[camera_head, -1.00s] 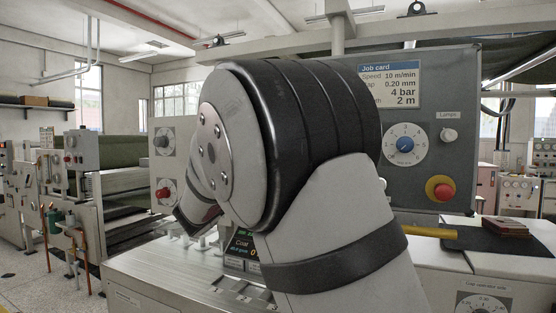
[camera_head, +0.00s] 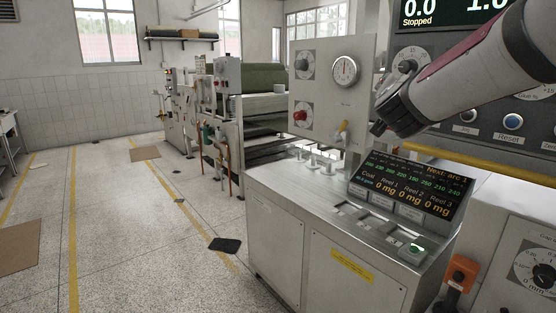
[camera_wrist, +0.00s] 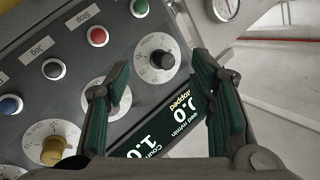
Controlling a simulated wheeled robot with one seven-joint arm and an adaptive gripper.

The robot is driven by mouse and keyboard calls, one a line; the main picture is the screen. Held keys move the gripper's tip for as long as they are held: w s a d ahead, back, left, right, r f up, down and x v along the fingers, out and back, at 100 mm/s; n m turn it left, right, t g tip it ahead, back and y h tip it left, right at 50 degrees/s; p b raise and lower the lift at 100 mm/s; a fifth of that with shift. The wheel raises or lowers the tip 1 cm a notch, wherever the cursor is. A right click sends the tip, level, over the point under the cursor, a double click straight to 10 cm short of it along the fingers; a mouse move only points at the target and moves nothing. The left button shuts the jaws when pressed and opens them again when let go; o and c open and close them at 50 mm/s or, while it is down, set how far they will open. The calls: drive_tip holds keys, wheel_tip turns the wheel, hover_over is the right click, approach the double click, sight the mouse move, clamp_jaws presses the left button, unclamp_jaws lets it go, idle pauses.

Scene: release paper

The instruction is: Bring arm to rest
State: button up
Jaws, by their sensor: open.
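My gripper (camera_wrist: 160,100) shows in the wrist view with its two green-padded fingers spread apart and nothing between them. Behind the fingers is a grey control panel (camera_wrist: 75,40) with push buttons, dials and a display reading stopped. In the head view my arm enters from the upper right, across the front of the panel. The fingers cannot be made out there. I cannot tell from the pictures how far the fingers are from the panel.
A metal cabinet (camera_head: 290,215) with a slanted readout (camera_head: 412,190) and a lit green button (camera_head: 416,249) stands below my arm. An orange lever (camera_head: 461,272) is at lower right.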

drive_tip(key=s+a+f+n+g+y, duration=0.3)
drive_tip(key=s+a+f+n+y, duration=0.15)
drive_tip(key=s, duration=0.45)
drive_tip(key=s+a+f+n+g+y, duration=0.2)
drive_tip(key=s+a+f+n+y, duration=0.3)
drive_tip(key=s, duration=0.3)
drive_tip(key=s+f+g+h, duration=0.1)
drive_tip(key=s+f+g, duration=0.2)
drive_tip(key=s, duration=0.6)
drive_tip(key=s+d+f+n+g+h, duration=0.1)
drive_tip(key=s+f+g, duration=0.2)
drive_tip(key=s+f, duration=0.5)
drive_tip(key=shift+s+d+f, duration=0.15)
drive_tip(key=shift+s+f, duration=0.05)
drive_tip(key=shift+s, duration=1.05)
